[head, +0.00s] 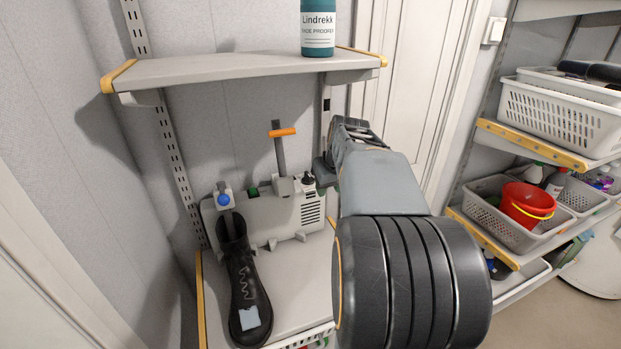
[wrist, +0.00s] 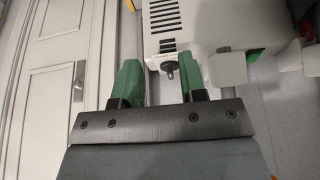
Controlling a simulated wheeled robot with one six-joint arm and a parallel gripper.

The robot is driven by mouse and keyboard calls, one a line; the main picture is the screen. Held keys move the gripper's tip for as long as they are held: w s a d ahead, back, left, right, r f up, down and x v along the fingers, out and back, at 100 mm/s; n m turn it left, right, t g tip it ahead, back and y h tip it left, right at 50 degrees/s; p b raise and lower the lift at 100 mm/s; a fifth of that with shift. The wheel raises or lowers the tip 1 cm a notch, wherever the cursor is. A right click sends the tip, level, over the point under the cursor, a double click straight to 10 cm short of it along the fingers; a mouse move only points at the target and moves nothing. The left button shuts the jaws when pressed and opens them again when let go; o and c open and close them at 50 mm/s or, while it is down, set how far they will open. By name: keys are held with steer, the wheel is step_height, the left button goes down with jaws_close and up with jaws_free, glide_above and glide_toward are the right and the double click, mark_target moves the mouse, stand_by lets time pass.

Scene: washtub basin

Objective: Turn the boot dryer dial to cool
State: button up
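The boot dryer (head: 268,218) is a grey-white box with side vents, standing on the lower shelf against the wall. Its small black dial (head: 308,180) is at the right end; in the wrist view the dial (wrist: 169,69) lies ahead of my gripper, between the lines of its fingers. My gripper (wrist: 160,78) has two green fingers, spread apart with nothing between them. The dryer body (wrist: 200,25) fills the top of the wrist view. I cannot tell whether a finger touches the dial, and the dial's markings are too small to read.
An orange-tipped upright lever (head: 282,132) and a blue knob (head: 223,200) rise from the dryer. A shelf (head: 240,70) with a teal bottle (head: 318,28) hangs above. Baskets and a red bucket (head: 527,205) are at right.

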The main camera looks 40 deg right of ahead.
steer(key=p, duration=0.4)
glide_above(310, 177)
steer(key=s, duration=0.2)
steer(key=x, duration=0.3)
steer(key=shift+a, duration=0.25)
steer(key=shift+p+x, duration=0.4)
steer(key=shift+x, duration=0.55)
jaws_close()
